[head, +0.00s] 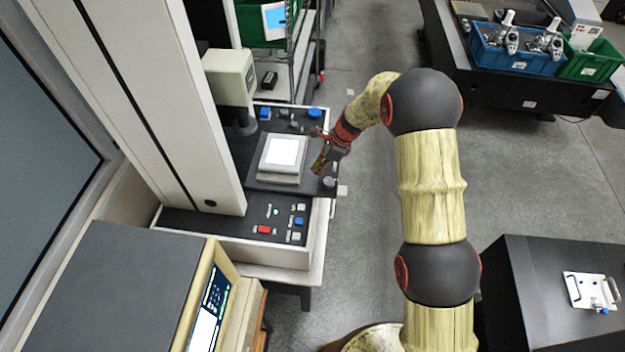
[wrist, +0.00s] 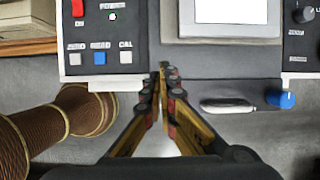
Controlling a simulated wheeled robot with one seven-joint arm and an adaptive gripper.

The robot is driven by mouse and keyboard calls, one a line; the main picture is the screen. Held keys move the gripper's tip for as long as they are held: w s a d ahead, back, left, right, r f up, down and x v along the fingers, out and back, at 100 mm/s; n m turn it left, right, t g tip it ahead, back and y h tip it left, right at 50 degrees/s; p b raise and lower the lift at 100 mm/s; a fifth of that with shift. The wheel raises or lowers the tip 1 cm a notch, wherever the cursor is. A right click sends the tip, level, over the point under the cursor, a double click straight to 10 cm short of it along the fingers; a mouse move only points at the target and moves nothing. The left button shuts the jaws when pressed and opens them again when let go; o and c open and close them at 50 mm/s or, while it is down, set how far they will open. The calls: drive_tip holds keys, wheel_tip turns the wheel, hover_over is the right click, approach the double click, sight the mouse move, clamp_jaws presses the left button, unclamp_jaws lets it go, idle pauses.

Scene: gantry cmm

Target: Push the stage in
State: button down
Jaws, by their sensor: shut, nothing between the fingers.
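The stage is a dark flat plate (head: 302,184) carrying a raised pale block with a bright white top (head: 284,151). It sits in the middle of the measuring machine's base. My gripper (head: 319,166) is at the right edge of the plate in the head view, with its fingers together and empty. In the wrist view the closed fingertips (wrist: 164,70) overlap the left part of the stage's near dark edge (wrist: 225,60). I cannot tell whether they touch it. The fingers hide a little of that edge.
A button panel (wrist: 104,30) with red and blue buttons lies left of the stage in the wrist view. A blue knob (wrist: 284,99) and pale handle (wrist: 227,105) are near its front. The machine's white column (head: 150,80) stands behind. Open floor (head: 535,170) lies right.

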sight(269, 184)
drive_tip(key=p+x, duration=0.1)
drive_tip(key=x, duration=0.9)
drive_tip(key=a, duration=1.4)
drive_tip(key=shift+w+a, duration=0.1)
drive_tip(key=shift+w, duration=0.15)
